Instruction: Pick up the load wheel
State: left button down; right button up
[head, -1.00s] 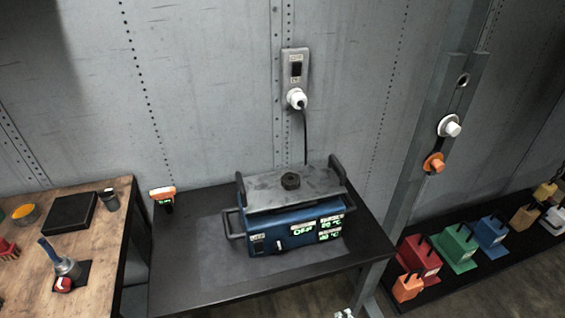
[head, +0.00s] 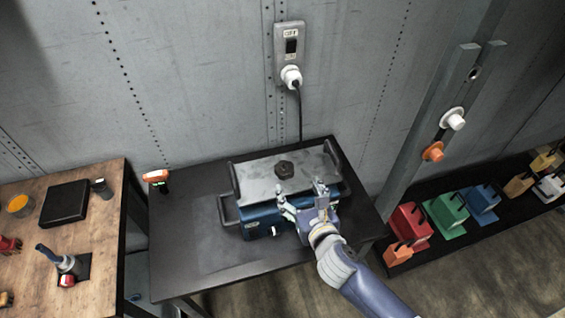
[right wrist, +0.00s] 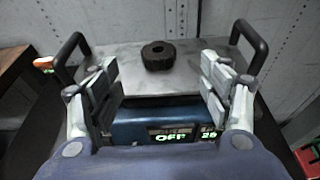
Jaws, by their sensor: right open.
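A black ridged wheel (head: 284,170) sits on the middle of the grey metal lid (head: 262,180) of a blue machine (head: 262,221). It also shows in the right wrist view (right wrist: 158,56), beyond the fingers and centred between them. My right gripper (head: 303,196) is open and empty over the machine's front edge, short of the wheel and not touching it. In the right wrist view its two fingers (right wrist: 160,84) stand wide apart. The arm hides much of the machine's front. My left gripper is not in view.
Black handles (right wrist: 249,45) rise at both ends of the lid. The machine stands on a dark table (head: 190,225). A wall socket (head: 289,45) with a plugged cable is behind. An orange device (head: 156,178) stands at the table's left.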

aim_at(283, 165)
jog(key=shift+p+x, duration=0.5)
jog(key=shift+x, duration=4.55)
jog(key=shift+s+a+f, duration=0.1)
jog(key=shift+a, duration=0.05)
jog(key=c, duration=1.3)
jog(key=shift+c, duration=0.3)
